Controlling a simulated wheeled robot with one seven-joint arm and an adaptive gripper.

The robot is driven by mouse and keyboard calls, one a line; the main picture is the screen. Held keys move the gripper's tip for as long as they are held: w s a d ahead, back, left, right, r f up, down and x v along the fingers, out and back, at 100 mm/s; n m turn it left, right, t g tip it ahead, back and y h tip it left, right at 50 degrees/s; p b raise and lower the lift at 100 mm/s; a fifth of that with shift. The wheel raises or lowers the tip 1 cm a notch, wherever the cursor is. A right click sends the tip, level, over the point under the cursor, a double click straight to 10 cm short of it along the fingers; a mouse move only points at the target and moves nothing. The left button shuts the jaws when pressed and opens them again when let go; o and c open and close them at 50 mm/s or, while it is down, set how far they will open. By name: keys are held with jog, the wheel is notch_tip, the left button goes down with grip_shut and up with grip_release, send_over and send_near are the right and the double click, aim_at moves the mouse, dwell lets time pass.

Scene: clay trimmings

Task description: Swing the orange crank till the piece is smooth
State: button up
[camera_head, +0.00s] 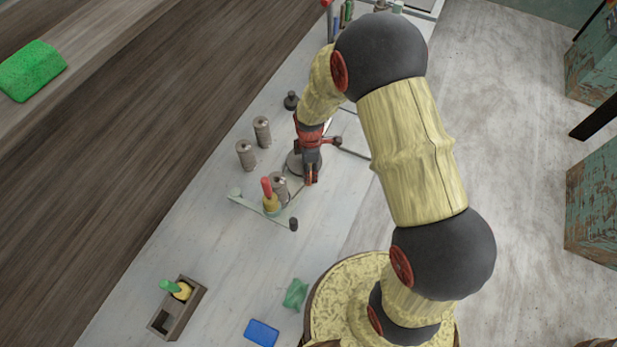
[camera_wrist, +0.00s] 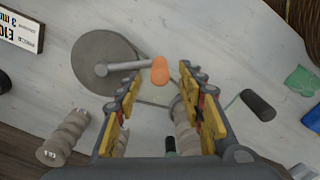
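The orange crank knob (camera_wrist: 160,71) sits at the end of a grey crank arm (camera_wrist: 127,67) on a round grey disc (camera_wrist: 98,72). The disc also shows in the head view (camera_head: 293,164), partly behind my gripper (camera_head: 311,178), which hides the knob there. In the wrist view my gripper (camera_wrist: 160,88) is open, its two yellow-padded fingers apart. The knob appears between and just beyond the fingertips; I cannot tell whether it touches. A ridged grey-brown clay piece (camera_head: 280,182) stands beside the disc. In the wrist view it is mostly hidden behind the right finger.
Two more ridged clay pieces (camera_head: 245,154) (camera_head: 262,131) stand to the left. A red-handled tool (camera_head: 267,190) and a black cylinder (camera_head: 293,224) are near the front. A wooden box (camera_head: 190,314), blue block (camera_head: 261,332) and green cloth (camera_head: 295,293) lie nearer.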

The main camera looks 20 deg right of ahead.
jog(key=shift+f, duration=2.5)
jog(key=c, duration=0.3)
grip_shut()
